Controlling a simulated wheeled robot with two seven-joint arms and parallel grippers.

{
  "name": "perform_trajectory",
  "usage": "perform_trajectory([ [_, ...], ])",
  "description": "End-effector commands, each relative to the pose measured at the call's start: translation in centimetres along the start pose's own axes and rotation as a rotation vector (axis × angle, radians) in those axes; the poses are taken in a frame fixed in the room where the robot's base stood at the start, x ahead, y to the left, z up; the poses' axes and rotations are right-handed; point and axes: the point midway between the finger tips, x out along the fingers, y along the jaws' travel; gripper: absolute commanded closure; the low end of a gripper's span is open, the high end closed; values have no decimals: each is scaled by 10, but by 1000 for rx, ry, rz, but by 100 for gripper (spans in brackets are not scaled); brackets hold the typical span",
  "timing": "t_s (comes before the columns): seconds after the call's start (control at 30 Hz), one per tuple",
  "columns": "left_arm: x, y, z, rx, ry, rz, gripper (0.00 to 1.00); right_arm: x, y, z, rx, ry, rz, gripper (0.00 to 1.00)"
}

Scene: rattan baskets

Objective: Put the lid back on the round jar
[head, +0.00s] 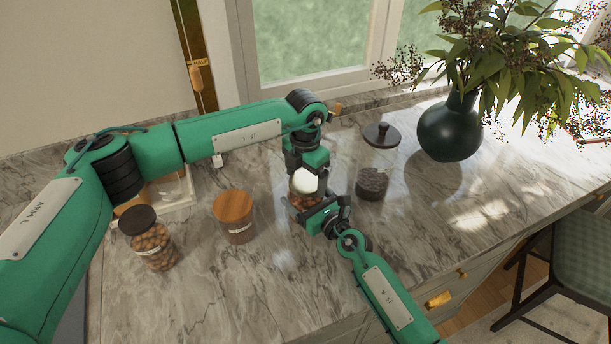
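A small jar with brown contents (296,201) stands on the marble counter, partly hidden by both grippers. A rounded white piece, which looks like its lid (304,181), is at its top; I cannot tell if it rests on the rim or is held just above. My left gripper (307,183) points down from above, with its fingers beside the white piece. Whether they press on it is unclear. My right gripper (309,212) reaches in from the lower right, beside the jar's lower body. Its fingertips are partly hidden, and its grip is unclear.
A nut jar with a dark lid (152,243) and a wooden-lidded jar (235,215) stand to the left. Behind right is a clear jar with dark contents (372,183) and a dark knobbed lid (381,135). A dark green vase (449,130) stands farther right. The front counter is clear.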

Motion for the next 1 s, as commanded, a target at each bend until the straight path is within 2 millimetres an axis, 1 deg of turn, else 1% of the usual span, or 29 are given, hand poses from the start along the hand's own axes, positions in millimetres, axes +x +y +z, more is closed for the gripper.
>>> perform_trajectory([
  [0.07,0,0,0,0,0,0,0,0,0,0,0,1,0,78],
  [0.3,-1,0,0,0,0,0,0,0,0,0,0,1,0,78],
  [0.43,-11,0,0,-1,-2,1,0,0,0,0,0,0,0,78],
  [0.57,-34,0,0,0,-3,2,0,0,0,0,0,1,0,78],
  [0.8,-85,1,1,0,-3,2,0,0,0,0,0,0,0,78],
  [0.9,-102,0,0,0,-2,1,0,0,0,0,0,0,0,78],
  [1.0,-112,0,0,0,-1,1,0,0,0,0,0,0,0,78],
])
